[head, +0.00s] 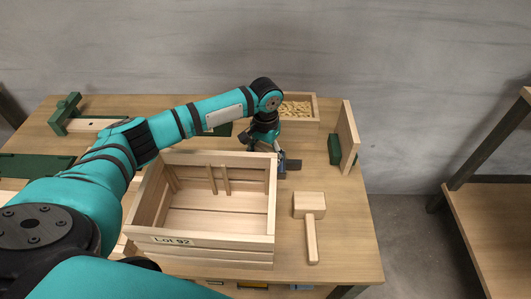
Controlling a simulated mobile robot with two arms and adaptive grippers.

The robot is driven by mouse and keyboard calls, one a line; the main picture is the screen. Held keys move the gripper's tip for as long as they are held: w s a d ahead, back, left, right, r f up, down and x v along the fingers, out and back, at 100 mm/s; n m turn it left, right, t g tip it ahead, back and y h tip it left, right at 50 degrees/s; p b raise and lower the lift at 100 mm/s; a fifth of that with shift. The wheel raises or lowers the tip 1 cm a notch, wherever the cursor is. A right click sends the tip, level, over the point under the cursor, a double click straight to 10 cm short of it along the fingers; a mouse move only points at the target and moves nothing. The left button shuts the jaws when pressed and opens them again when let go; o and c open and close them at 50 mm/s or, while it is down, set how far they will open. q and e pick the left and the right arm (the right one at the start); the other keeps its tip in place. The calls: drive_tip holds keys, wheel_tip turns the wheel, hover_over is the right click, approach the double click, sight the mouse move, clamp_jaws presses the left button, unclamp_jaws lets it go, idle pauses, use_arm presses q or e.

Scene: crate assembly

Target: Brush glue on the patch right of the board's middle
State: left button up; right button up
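My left arm reaches across the table from the left. Its gripper (277,155) points down behind the crate's far right corner, in front of the bin of small pieces. The fingers are small and partly hidden, so I cannot tell whether they are open or hold anything. I cannot make out a glue brush, a glue pot or any glue patch. A pale wooden board (348,136) stands upright in a green holder (335,150) at the right. Another pale wooden piece (92,125) lies by a green clamp (64,113) at the far left, partly behind my arm. My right gripper is not in view.
An open slatted crate (200,240) labelled "Lot 92" stands mid-table. A wooden mallet (309,212) lies to its right. A bin (299,127) of small pale pieces stands behind. A green panel (38,167) lies left. The front right tabletop (345,240) is clear.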

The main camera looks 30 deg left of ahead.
sight(266, 148)
use_arm(q)
drive_tip(key=shift+s+f+p, duration=0.1)
drive_tip(key=shift+f+p, duration=0.05)
drive_tip(key=shift+p, duration=0.3)
idle(1.6)
wheel_tip(266, 148, up, 7)
drive_tip(key=p, duration=0.9)
idle(0.7)
